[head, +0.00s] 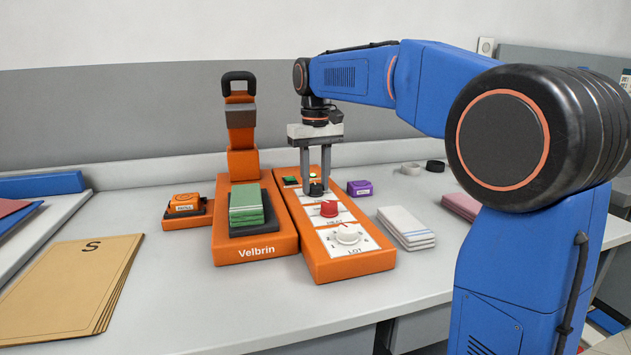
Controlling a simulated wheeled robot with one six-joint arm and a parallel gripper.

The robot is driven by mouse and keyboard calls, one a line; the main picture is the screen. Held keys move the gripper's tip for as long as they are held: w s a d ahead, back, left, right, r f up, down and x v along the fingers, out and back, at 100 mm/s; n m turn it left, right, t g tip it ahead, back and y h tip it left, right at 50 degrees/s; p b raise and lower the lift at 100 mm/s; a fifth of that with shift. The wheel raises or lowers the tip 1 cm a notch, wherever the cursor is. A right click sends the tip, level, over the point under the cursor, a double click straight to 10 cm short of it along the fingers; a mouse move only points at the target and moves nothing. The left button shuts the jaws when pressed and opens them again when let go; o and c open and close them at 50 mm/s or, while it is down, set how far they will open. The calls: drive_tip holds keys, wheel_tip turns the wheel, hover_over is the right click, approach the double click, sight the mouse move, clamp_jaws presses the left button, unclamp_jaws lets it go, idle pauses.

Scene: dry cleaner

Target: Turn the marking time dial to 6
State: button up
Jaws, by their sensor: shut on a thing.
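An orange control box (333,258) stands on the table with a row of dials. The white dial (347,234) at its front has a label that looks like "LOT". A red dial (329,208) sits behind it; its label is too small to read. A dark dial (316,191) is farthest back of the three. My gripper (317,184) points straight down over the box, its two fingers shut on the dark dial. The fingers partly cover this dial, and its pointer, scale and label cannot be read, so I cannot tell its setting.
An orange Velbrin press (268,247) with green cloth (246,205) adjoins the box on the left. A green lamp or button (291,180) sits at the box's back. A purple block (360,188) and folded white cloths (406,226) lie to the right. Tan folders (70,285) lie front left.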

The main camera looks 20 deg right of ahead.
sight(315, 185)
drive_tip(key=m, duration=0.4)
idle(0.6)
drive_tip(key=o, duration=1)
drive_tip(key=shift+o, duration=0.2)
wheel_tip(315, 185, up, 17)
drive_tip(key=shift+r, duration=0.2)
